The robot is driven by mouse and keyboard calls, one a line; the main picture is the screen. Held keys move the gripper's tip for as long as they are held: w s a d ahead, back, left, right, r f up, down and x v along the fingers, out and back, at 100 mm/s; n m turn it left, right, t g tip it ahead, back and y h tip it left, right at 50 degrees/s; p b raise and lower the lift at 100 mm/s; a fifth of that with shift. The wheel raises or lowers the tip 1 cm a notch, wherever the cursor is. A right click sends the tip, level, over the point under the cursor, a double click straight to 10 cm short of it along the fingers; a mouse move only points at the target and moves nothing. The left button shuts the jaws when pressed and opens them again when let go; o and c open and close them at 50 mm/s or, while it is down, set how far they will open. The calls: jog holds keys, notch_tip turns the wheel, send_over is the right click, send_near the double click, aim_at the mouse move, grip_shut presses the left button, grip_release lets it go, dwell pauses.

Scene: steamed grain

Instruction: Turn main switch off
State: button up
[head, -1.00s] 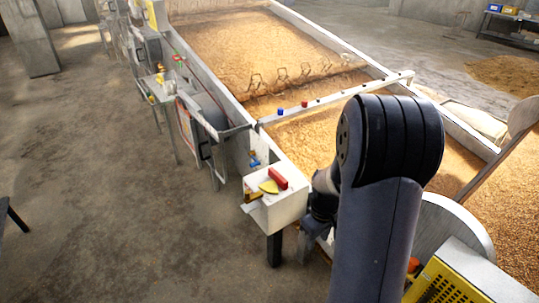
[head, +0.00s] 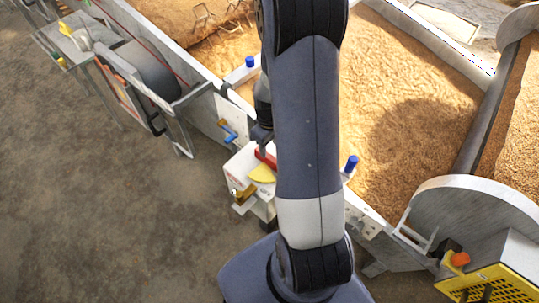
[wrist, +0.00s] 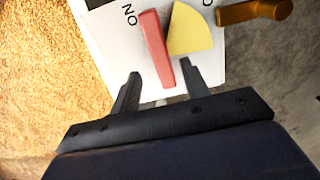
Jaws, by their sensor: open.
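The main switch is a red lever (head: 266,158) on a white box (head: 236,178), next to a yellow fan-shaped plate (head: 262,174). In the wrist view, the red lever (wrist: 155,45) lies beside the yellow plate (wrist: 190,32), on the white face with "ON" lettering at its left; a second marking at the top edge is cut off. My gripper (wrist: 160,78) is open, and the near end of the lever lies between its fingertips in the picture. I cannot tell whether the fingers touch it. In the head view, my arm hides part of the box and most of the gripper.
A brass-coloured handle (wrist: 254,11) sticks out beside the box. A blue-handled valve (head: 228,131) is on the trough wall to the left, and a blue knob (head: 351,164) stands right of my arm. Grain (head: 400,100) fills the trough behind. The floor at left is clear.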

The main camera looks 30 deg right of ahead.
aim_at(270, 157)
jog(key=shift+f, duration=3.05)
jog(key=shift+c, duration=0.2)
grip_shut()
